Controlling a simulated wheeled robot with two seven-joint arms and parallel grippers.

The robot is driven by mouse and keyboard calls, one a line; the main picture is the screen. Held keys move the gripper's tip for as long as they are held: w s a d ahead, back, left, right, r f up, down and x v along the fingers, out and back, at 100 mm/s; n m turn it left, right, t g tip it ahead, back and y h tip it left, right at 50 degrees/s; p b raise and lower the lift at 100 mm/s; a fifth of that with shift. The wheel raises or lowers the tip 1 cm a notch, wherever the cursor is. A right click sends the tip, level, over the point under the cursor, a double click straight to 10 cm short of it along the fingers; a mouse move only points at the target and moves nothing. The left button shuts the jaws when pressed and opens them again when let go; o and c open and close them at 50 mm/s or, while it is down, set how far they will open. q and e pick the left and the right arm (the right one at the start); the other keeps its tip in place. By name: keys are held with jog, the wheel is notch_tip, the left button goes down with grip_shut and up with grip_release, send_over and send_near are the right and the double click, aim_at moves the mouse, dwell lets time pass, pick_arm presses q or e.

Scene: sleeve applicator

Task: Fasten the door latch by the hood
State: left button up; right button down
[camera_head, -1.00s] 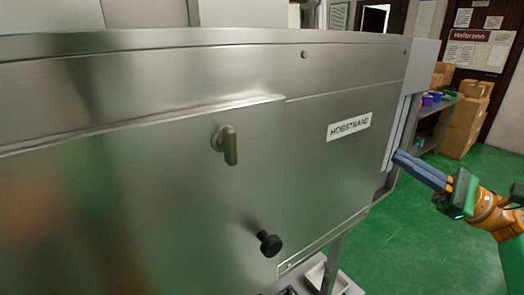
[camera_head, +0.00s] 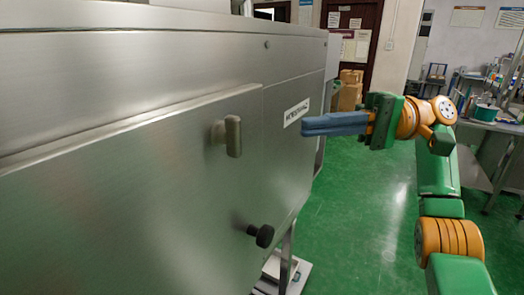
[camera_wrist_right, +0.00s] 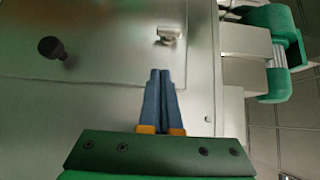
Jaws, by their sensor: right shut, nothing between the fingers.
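The door latch (camera_head: 232,136) is a small metal turn handle on the steel door panel (camera_head: 130,165) of the machine. Its grip hangs downward in the head view. The latch also shows in the right wrist view (camera_wrist_right: 169,34), ahead of the fingertips and apart from them. My right gripper (camera_head: 304,125) is shut and empty, its blue fingers together and pointing left toward the panel, to the right of the latch. The closed fingers show in the right wrist view (camera_wrist_right: 160,74). The hood is not clearly identifiable. My left gripper is not in view.
A black knob (camera_head: 262,235) sticks out of the panel below the latch; it shows at upper left in the right wrist view (camera_wrist_right: 51,47). A name label (camera_head: 296,112) is beside the fingertips. Green floor (camera_head: 345,215) is open to the right. A workbench (camera_head: 492,122) stands at far right.

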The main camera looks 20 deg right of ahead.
send_near(217, 147)
jog(key=w, duration=0.3)
jog(key=s+a, duration=0.1)
jog(key=a, duration=0.1)
jog(key=s+a, duration=0.1)
jog(key=a, duration=0.1)
jog(key=shift+s+a+r, duration=0.1)
jog(key=shift+s+a, duration=0.05)
jog(key=shift+s, duration=0.1)
jog(key=shift+f+b, duration=0.25)
jog(key=shift+b, duration=0.2)
jog(key=shift+m+y, duration=0.3)
jog(key=shift+b, duration=0.3)
